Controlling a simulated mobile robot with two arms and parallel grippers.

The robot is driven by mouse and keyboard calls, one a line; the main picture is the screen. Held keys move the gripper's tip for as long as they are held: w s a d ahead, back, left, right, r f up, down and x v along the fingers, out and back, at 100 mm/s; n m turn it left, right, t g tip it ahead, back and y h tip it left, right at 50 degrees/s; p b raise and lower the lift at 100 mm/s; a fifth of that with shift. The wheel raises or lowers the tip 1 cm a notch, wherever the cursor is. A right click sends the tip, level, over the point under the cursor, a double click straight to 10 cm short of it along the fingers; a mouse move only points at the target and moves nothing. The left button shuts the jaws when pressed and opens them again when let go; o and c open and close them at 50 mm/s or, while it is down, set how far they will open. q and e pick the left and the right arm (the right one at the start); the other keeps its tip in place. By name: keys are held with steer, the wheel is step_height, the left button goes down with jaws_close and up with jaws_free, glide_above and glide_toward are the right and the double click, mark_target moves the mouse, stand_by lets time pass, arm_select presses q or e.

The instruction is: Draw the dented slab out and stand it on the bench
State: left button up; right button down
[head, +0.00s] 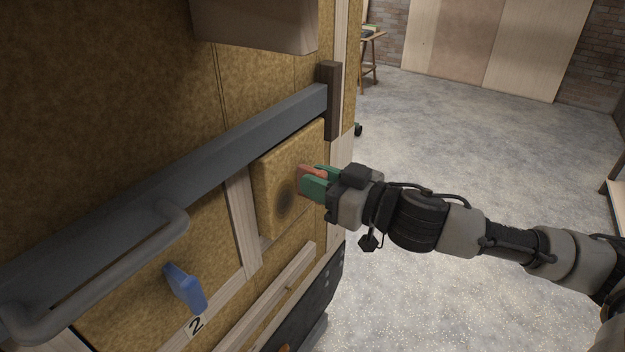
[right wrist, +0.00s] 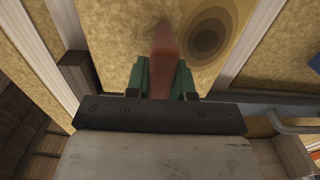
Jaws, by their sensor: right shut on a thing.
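The dented slab (head: 292,155) is a yellow-brown fibrous block with a dark round dent on its face. It sits in the wall frame below a grey rail, its face standing somewhat out from the frame. The dent also shows in the right wrist view (right wrist: 207,38). A red-orange tab (head: 307,171) sticks out from the slab. My right gripper (head: 314,180), with green fingers, is shut on this tab; the right wrist view shows the tab (right wrist: 163,48) between the fingers. My left gripper is not in view. I cannot tell which surface is the bench.
A grey rail (head: 240,135) with a bent handle (head: 120,265) crosses the wall. A blue tab (head: 186,288) juts out at lower left, above a label "2" (head: 196,325). A wooden stand (head: 372,48) is at the back; a wooden edge (head: 617,195) shows at right. The floor between is clear.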

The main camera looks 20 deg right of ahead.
steer(key=shift+b+v, duration=1.3)
steer(key=shift+v, duration=0.95)
steer(key=b+v, duration=0.6)
steer(key=b, duration=0.2)
